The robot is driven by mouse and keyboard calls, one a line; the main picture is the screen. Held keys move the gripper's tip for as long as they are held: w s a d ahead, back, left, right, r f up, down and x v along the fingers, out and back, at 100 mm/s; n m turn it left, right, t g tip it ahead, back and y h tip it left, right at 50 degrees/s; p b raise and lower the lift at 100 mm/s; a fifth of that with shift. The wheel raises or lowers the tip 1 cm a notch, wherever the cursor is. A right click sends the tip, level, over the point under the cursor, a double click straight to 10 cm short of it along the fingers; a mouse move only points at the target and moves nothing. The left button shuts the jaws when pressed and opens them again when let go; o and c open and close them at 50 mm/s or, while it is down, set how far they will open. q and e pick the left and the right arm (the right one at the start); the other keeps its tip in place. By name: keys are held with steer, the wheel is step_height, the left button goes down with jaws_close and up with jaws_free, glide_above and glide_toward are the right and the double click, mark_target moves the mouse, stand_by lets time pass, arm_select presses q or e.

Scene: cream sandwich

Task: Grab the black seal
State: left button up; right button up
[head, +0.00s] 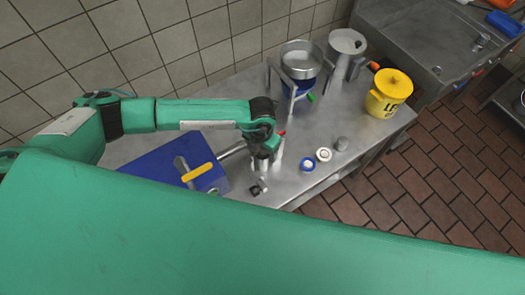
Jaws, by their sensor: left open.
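My left gripper (267,165) hangs over the steel table, its jaws pointing down, open. A small dark object (254,190), possibly the black seal, lies on the table just below and in front of the jaws; it is too small to make out clearly. A grey metal piece lies right beside it. I see no contact between the jaws and the dark object. My right gripper is not in view.
On the steel table (230,87) are a blue ring (307,164), a white ring (323,155), a grey cylinder (341,144), a blue board (150,158) with a yellow-handled tool (198,172), a metal pot stand (300,62) and a yellow bucket (388,94). A sink stands at the back right.

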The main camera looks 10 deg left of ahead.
arm_select(q)
steer(key=c, duration=1)
